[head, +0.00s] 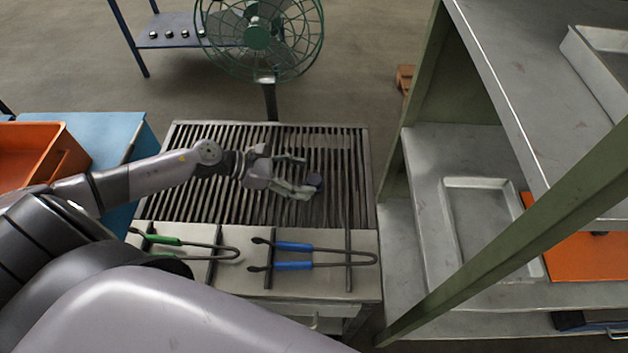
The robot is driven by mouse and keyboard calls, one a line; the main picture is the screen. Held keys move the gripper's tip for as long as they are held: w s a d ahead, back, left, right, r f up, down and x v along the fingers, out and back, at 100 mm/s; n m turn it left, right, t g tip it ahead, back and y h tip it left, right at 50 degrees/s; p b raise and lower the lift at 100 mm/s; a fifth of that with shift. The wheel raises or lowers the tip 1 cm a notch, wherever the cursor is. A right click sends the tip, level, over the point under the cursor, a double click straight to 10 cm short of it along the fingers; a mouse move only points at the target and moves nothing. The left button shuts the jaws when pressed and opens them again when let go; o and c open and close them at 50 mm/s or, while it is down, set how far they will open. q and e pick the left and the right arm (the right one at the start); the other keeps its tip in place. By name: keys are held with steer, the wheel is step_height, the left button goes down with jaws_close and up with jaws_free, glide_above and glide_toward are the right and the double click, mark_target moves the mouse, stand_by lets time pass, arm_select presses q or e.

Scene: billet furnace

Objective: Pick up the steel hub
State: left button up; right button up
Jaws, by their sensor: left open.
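My left gripper (308,176) is open above the slatted cooling grate (200,143), its fingers pointing right. A small dark blue-grey piece (316,181) shows right at the tip of its lower finger. It may be the steel hub lying on the grate, but I cannot tell it for sure from a finger pad. Whether the finger touches it is also unclear. Several small dark round pieces stand on the blue table at the back left (178,42); they are too small to identify. My right gripper is not in view.
Green-handled tongs (165,240) and blue-handled tongs (293,266) lie on the grate's front ledge. A green fan (258,35) stands behind. A shelf rack (420,190) with a metal tray (458,240) is at the right. An orange bin (70,150) sits at the left.

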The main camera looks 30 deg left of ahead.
mark_target(313, 179)
arm_select(q)
steer(key=shift+p+x, duration=0.6)
steer(key=shift+x, duration=1.35)
steer(key=shift+s+d, duration=0.1)
steer(key=shift+c, duration=0.3)
jaws_close()
steer(key=shift+r, duration=0.1)
